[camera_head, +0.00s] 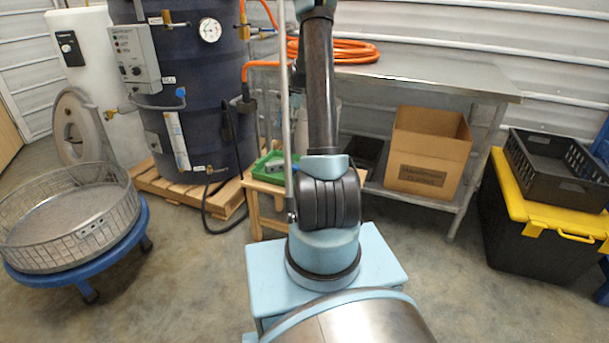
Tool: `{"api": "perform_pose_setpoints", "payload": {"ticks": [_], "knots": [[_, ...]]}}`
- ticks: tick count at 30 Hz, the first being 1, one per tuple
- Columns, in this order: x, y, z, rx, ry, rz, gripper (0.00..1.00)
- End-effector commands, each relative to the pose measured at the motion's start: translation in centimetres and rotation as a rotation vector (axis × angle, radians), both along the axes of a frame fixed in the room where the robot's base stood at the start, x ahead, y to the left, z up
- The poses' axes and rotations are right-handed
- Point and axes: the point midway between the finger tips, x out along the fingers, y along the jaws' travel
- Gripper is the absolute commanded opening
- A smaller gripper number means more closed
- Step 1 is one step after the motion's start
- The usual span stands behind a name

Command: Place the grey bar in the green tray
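The green tray (262,172) sits on a small wooden stool behind my arm, and my arm and a thin upright rod partly cover it. Something small and greyish shows inside the tray, too small to make out. The long thin grey rod (286,110) runs nearly upright beside my arm, from the top edge down to a dark end near the arm's base. I cannot tell whether this rod is the grey bar or part of my own body. My gripper is not in view; the arm rises to the top edge of the picture.
A round wire basket (108,227) on a blue wheeled base stands at left. A dark tank (195,120) rests on a pallet behind. A metal table (430,76) holds orange hose, with a cardboard box (425,170) below. A black crate (553,180) tops a yellow-lidded bin at right.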

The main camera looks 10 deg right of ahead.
Motion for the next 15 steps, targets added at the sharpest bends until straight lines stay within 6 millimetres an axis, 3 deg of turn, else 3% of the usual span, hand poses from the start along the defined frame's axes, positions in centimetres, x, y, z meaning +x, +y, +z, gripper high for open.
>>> {"api": "perform_pose_setpoints", "payload": {"ticks": [6, 15], "knots": [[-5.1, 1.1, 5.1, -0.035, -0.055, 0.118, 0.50], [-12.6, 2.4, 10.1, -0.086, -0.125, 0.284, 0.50]]}}
